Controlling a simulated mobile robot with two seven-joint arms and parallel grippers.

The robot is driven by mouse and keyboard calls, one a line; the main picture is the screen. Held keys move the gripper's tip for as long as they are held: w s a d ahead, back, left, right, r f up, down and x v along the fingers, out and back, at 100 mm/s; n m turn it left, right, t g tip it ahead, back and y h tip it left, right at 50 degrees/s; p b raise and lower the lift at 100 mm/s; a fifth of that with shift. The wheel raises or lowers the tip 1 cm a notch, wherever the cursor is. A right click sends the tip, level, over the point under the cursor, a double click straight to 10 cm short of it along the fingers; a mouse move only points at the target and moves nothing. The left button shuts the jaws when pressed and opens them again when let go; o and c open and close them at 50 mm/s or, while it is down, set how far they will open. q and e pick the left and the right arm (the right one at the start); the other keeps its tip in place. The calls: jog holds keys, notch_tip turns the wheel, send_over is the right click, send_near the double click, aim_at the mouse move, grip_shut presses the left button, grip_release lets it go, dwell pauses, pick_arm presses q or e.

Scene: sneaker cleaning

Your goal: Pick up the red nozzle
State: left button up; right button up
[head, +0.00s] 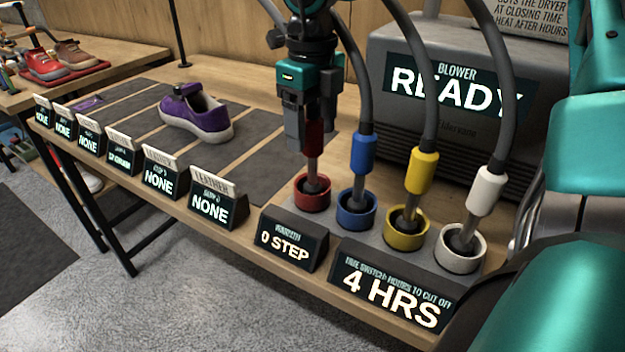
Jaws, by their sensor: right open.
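The red nozzle (314,142) stands upright with its lower end in the red cup (312,194) at the left end of the holder row. My right gripper (305,138) points straight down from above, at the upper part of the red nozzle. Its jaws are open, with one grey finger left of the nozzle; the gripper hides the nozzle's top. I cannot tell whether a finger touches it. My left gripper is not in view.
Blue (363,153), yellow (420,172) and white (486,191) nozzles with hoses stand in matching cups close to the right. The grey blower (455,135) is behind them. A purple sneaker (196,112) sits on dark mats at left. Signs line the table's front edge.

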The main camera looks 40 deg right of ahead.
grip_shut()
dwell(0.6)
